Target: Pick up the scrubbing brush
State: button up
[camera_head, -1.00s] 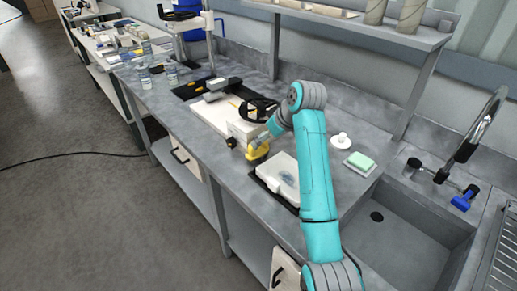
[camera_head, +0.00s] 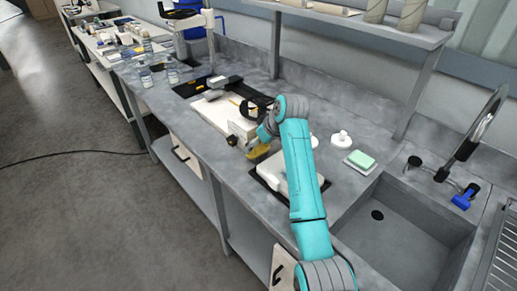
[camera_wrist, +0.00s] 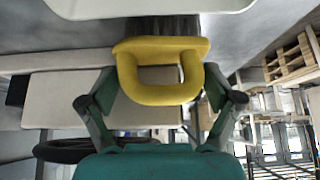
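The scrubbing brush (camera_head: 259,154) is on the grey counter beside a white box, partly hidden by my gripper in the head view. In the wrist view, its yellow loop handle (camera_wrist: 160,94) faces me at the upper middle. Dark bristles (camera_wrist: 160,28) show beyond it. My gripper (camera_wrist: 160,86) has one finger on each side of the handle, spread wide. I cannot tell whether either finger touches it. In the head view my gripper (camera_head: 258,143) is low over the counter.
The white box (camera_head: 293,180) sits on a dark mat right of the brush. A white board (camera_head: 213,112) with a black ring-shaped part lies behind. A green sponge (camera_head: 361,159) lies near the sink (camera_head: 409,232). The counter's front edge is close.

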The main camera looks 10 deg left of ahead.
jog(key=c, duration=0.6)
jog(key=shift+r, duration=0.15)
